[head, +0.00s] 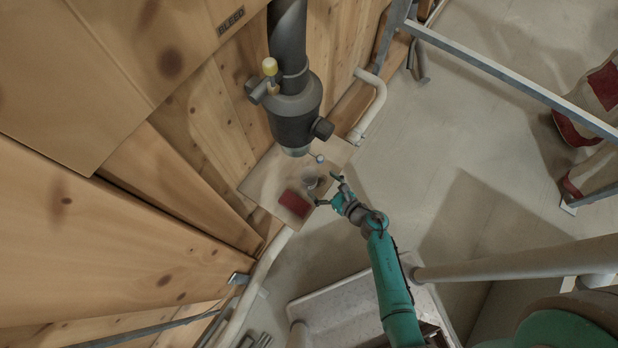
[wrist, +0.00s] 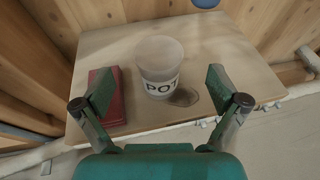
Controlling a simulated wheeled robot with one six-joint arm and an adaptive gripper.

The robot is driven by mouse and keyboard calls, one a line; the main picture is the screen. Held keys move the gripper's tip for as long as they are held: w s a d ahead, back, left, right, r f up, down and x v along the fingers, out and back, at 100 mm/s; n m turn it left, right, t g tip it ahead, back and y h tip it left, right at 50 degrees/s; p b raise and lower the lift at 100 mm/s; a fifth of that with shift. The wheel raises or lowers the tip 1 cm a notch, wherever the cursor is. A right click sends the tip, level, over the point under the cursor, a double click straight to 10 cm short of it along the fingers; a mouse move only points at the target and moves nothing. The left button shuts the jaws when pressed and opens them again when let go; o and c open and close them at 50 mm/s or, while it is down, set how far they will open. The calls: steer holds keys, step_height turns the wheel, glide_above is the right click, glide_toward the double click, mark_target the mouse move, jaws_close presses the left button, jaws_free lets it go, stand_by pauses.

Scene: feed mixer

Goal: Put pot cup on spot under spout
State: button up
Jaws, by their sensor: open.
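The pot cup (wrist: 160,62) is a pale, translucent cup lettered "POT", standing upright on a wooden shelf board (wrist: 120,45). In the head view the cup (head: 311,181) is small and blurred. The dark spout (head: 296,128) comes down the wall above the board. My gripper (wrist: 160,92) is open and empty, with one finger to each side of the cup and apart from it. It also shows in the head view (head: 327,189).
A red block-like object (wrist: 108,100) lies left of the cup, near the left finger. Wooden walls (head: 150,190) close off the left side. A white pipe (head: 371,101) runs behind the board. Open floor (head: 430,130) lies right.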

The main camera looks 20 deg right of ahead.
mark_target(304, 171)
steer(key=shift+f+x, duration=0.2)
steer(key=shift+x, duration=3)
steer(key=shift+s+a, duration=0.1)
steer(key=c, duration=1.1)
steer(key=shift+r, duration=0.15)
steer(key=shift+c, duration=0.2)
steer(key=shift+r, duration=0.5)
steer(key=f+v, duration=0.3)
steer(key=v, duration=1.5)
steer(key=shift+s+d, duration=0.25)
steer(key=shift+s, duration=0.1)
